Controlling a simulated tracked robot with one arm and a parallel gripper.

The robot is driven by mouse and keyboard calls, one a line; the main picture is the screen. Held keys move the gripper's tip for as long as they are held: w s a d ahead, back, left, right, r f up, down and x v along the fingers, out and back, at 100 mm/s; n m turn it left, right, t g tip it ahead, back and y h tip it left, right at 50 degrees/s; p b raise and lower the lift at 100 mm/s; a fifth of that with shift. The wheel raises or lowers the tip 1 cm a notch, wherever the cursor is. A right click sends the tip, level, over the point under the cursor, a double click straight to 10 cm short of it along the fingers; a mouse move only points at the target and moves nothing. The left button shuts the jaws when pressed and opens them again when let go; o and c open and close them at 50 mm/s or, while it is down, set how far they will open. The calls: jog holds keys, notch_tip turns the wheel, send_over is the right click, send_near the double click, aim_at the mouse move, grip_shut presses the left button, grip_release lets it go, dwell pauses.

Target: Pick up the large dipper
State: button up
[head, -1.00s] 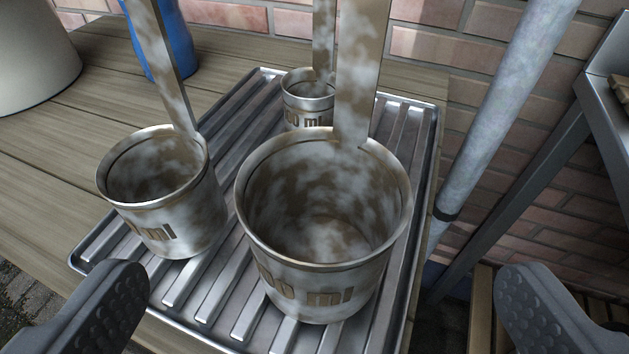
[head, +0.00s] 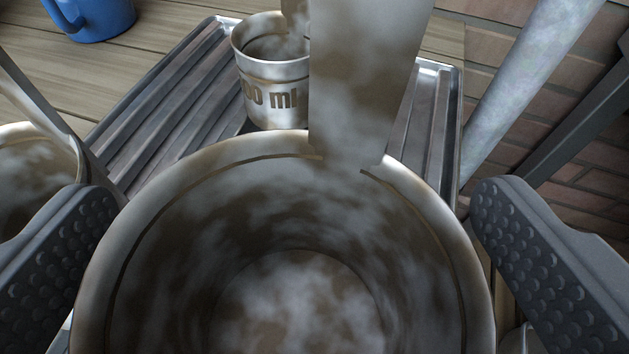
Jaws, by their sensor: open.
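The large dipper (head: 285,230) is a stained metal cup that fills the lower middle of the head view. Its flat upright handle (head: 365,75) rises from the far rim and runs out of the top. My gripper (head: 295,225) is open, with one dark studded finger on each side of the large cup. The right finger is close to the rim; I cannot tell whether either finger touches. A smaller dipper (head: 275,75) stands behind. Another dipper (head: 35,170) is at the left edge, partly hidden by my left finger.
The dippers stand on a ribbed metal tray (head: 165,120) on a wooden shelf (head: 120,75). A blue vessel (head: 100,20) stands at the back left. A grey slanted pipe (head: 535,75) and brick wall (head: 590,175) are on the right.

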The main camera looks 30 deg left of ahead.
jog(key=shift+w+a+f, duration=0.1)
jog(key=shift+w+a, duration=0.1)
jog(key=shift+w, duration=0.15)
jog(key=c, duration=1.1)
